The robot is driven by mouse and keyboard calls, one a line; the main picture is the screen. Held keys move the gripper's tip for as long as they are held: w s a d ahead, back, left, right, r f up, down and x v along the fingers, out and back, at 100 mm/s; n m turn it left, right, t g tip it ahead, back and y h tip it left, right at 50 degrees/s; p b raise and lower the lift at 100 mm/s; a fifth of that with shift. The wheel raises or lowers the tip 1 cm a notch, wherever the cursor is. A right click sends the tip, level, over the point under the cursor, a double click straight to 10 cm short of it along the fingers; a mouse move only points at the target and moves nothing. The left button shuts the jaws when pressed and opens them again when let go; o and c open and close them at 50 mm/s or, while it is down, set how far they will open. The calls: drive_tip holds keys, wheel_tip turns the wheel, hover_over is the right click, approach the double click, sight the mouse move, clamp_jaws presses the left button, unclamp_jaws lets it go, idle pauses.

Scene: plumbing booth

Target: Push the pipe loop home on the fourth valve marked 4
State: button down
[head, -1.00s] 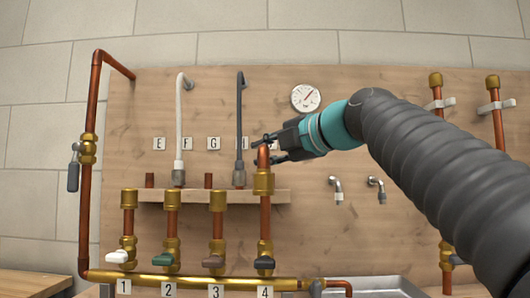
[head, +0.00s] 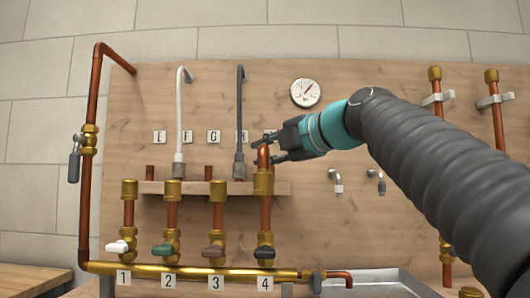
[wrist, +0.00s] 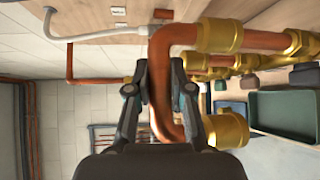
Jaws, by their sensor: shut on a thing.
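The copper pipe loop (head: 263,158) stands upright over the valve marked 4 (head: 264,245), which has a black handle. Its brass end fitting (head: 263,183) surrounds the top of the copper riser (head: 265,212) of that valve. How deep the riser sits inside cannot be seen. My gripper (head: 277,149) is shut on the loop near its bend. In the wrist view, my fingers (wrist: 158,95) are either side of the copper loop (wrist: 160,88). One brass fitting (wrist: 220,36) lines up with the riser; the other (wrist: 228,131) hangs free, apart from any pipe.
Valves 1 to 3 stand left along the brass manifold (head: 200,280), each with a brass top. A wooden shelf (head: 225,188) with stubs and hoses lies behind. A pressure gauge (head: 305,92) is above. A metal sink (head: 375,281) is at lower right.

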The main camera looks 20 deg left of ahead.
drive_tip(key=shift+f+b, duration=1.15)
drive_tip(key=shift+f, duration=0.05)
idle(0.4)
drive_tip(key=c, duration=1)
unclamp_jaws()
drive_tip(key=shift+o, duration=0.2)
drive_tip(key=v, duration=1.2)
drive_tip(key=shift+r, duration=0.1)
wheel_tip(320, 180, up, 6)
drive_tip(key=p, duration=0.4)
